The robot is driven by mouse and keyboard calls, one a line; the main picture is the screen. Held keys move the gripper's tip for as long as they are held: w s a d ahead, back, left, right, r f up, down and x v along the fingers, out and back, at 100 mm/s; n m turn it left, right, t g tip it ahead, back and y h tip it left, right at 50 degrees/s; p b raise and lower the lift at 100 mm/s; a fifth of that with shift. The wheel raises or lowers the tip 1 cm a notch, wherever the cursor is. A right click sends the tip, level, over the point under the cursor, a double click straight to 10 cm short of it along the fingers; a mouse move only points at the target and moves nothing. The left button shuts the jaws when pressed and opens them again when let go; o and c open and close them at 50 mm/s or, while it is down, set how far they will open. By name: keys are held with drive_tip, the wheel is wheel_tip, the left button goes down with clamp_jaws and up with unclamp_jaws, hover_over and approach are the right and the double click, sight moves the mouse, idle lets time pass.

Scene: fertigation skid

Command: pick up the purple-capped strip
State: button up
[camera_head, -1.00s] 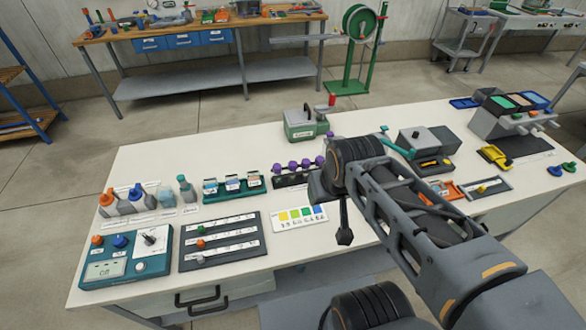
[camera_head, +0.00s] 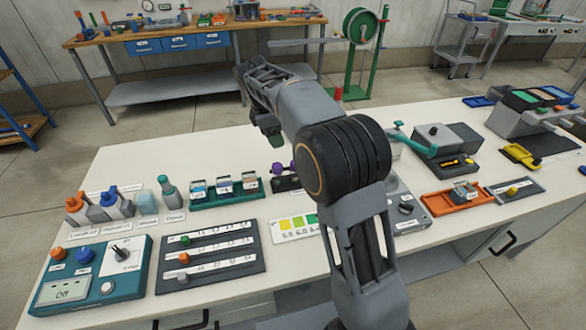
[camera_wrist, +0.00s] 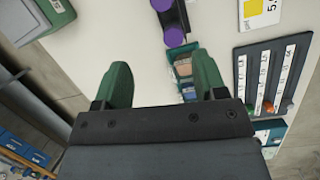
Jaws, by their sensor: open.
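The purple-capped strip (camera_head: 285,184) is a dark holder with a row of purple caps on the white table. In the head view my arm hides much of it, and only its left end shows. In the wrist view its purple caps (camera_wrist: 174,36) show at the top middle, ahead of my fingertips and cut off by the frame edge. My gripper (camera_wrist: 162,75) is open and empty, its two green fingers wide apart above the table. In the head view the gripper (camera_head: 269,126) hangs above and behind the strip, not touching it.
A teal rack of small boxes (camera_head: 222,202) stands left of the strip, close beside it. A colour chart card (camera_head: 290,228) and a dark slider panel (camera_head: 210,258) lie in front. A green-grey box (camera_wrist: 45,14) stands at the upper left of the wrist view.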

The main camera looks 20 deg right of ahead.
drive_tip(key=d+f+n, duration=0.1)
drive_tip(key=f, duration=0.2)
drive_tip(key=d+f+n+b, duration=0.1)
drive_tip(key=d+f, duration=0.1)
drive_tip(key=f, duration=0.2)
drive_tip(key=d+f+n+b, duration=0.1)
drive_tip(key=d+f, duration=0.1)
drive_tip(key=f, duration=0.2)
drive_tip(key=shift+s, duration=0.2)
idle(0.4)
drive_tip(key=c, duration=1)
wheel_tip(320, 180, up, 12)
drive_tip(key=p, duration=0.3)
drive_tip(key=shift+f+p, duration=0.15)
drive_tip(key=shift+p, duration=0.15)
